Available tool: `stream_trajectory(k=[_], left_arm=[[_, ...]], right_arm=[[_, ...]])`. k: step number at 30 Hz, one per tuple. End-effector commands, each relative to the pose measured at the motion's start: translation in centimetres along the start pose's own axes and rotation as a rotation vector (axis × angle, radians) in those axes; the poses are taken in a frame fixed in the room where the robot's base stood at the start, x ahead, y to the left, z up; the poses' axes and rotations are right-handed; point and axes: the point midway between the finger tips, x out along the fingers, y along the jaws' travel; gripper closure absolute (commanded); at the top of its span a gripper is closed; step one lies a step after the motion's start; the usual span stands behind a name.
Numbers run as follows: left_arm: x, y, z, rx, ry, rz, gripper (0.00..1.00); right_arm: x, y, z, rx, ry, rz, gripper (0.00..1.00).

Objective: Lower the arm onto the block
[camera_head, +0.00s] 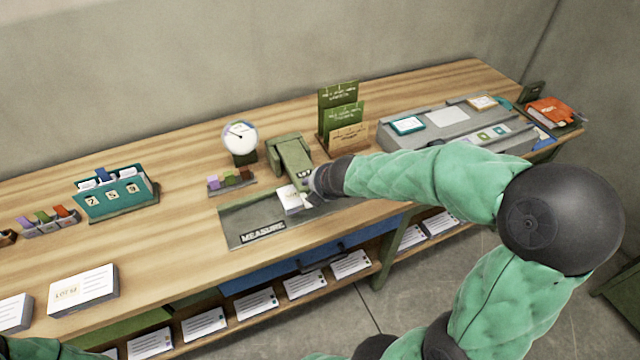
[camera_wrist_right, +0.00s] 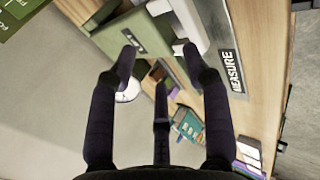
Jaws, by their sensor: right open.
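The green arm (camera_head: 290,152) of the measuring device stands at the back of the grey plate marked MEASURE (camera_head: 240,228). A white block (camera_head: 289,202) lies on that plate, just in front of the green arm. My right gripper (camera_head: 306,190) is open and reaches in from the right beside the block and the arm's front end. In the right wrist view its spread fingers (camera_wrist_right: 158,62) point toward the green arm (camera_wrist_right: 118,38), with the white block (camera_wrist_right: 192,22) beyond the right finger. Contact cannot be told. My left gripper is out of view.
A round dial (camera_head: 239,138) and small coloured pieces (camera_head: 231,181) stand left of the device. Green upright cards (camera_head: 343,115) stand behind my right wrist. A grey tray (camera_head: 450,125) is farther right.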

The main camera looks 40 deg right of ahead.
Motion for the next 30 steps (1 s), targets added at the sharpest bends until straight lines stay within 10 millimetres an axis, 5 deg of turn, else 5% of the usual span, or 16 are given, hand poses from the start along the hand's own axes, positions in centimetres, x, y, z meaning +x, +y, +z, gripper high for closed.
stream_trajectory(k=[7,21,30], left_arm=[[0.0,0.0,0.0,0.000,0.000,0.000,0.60],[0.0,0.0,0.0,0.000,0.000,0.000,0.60],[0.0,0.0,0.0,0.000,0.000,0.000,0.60]], right_arm=[[-2.4,0.1,0.0,0.001,0.000,0.005,0.51],[-10.5,0.1,-0.1,-0.001,-0.001,0.006,0.51],[-12.0,0.0,-0.1,-0.002,-0.001,0.002,0.51]])
